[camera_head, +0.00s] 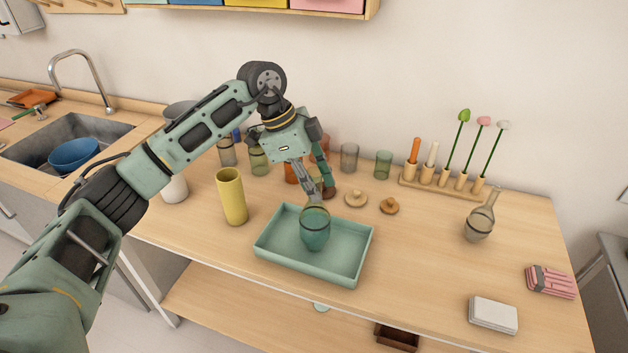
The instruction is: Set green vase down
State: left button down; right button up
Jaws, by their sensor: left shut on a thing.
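The green vase (315,236) is a teal, see-through vessel with a paler neck. It stands upright over the floor of the teal tray (343,273), inside the rim as seen from here. I cannot tell whether its base touches the tray. My left gripper (316,195) comes down from above and behind and is shut on the green vase at its upper part. My right gripper is not in view.
A tall yellow vase (231,197) stands left of the tray. Several glasses, including a green one (383,164), line the back. A wooden flower rack (440,184), a clear flask (479,224) and white cards (493,315) are to the right. The counter just right of the tray is clear.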

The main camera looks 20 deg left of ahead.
pick_arm(q)
jog(key=shift+r, duration=0.1)
jog(key=c, duration=1.4)
grip_release()
jog(key=shift+f, duration=0.2)
jog(key=shift+c, duration=0.2)
jog(key=shift+r, duration=0.15)
jog(key=b+v, duration=0.2)
jog(key=v, duration=1)
